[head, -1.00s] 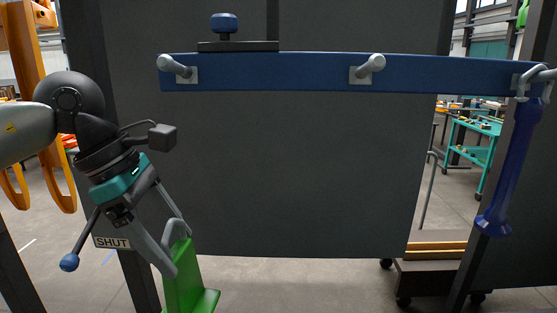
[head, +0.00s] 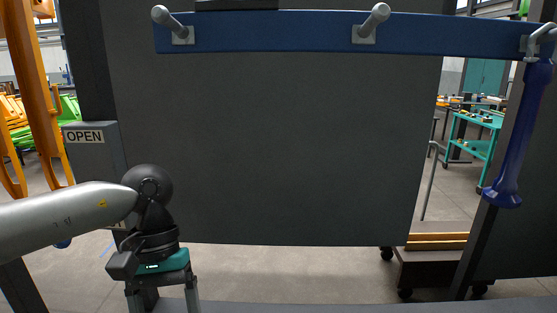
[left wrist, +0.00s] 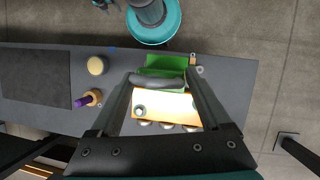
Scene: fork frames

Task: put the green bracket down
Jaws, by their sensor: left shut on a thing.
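The green bracket (left wrist: 165,64) shows in the left wrist view, with a grey handle across it. My left gripper (left wrist: 160,82) is shut on that handle, one finger at each end. The bracket is over a grey bench top (left wrist: 228,85), above a bright orange-edged patch with several round pins. I cannot tell whether the bracket touches the surface. In the head view my left gripper (head: 163,288) points down at the bottom left; its fingertips and the bracket are below the picture edge. My right gripper is not in view.
A yellow knob (left wrist: 96,65) and a purple-tipped fitting (left wrist: 84,101) are left on the bench. A dark panel (head: 280,150) stands behind, under a blue rail (head: 270,34) with grey pegs. A blue tool (head: 520,130) hangs at right. An OPEN sign (head: 84,136) is at left.

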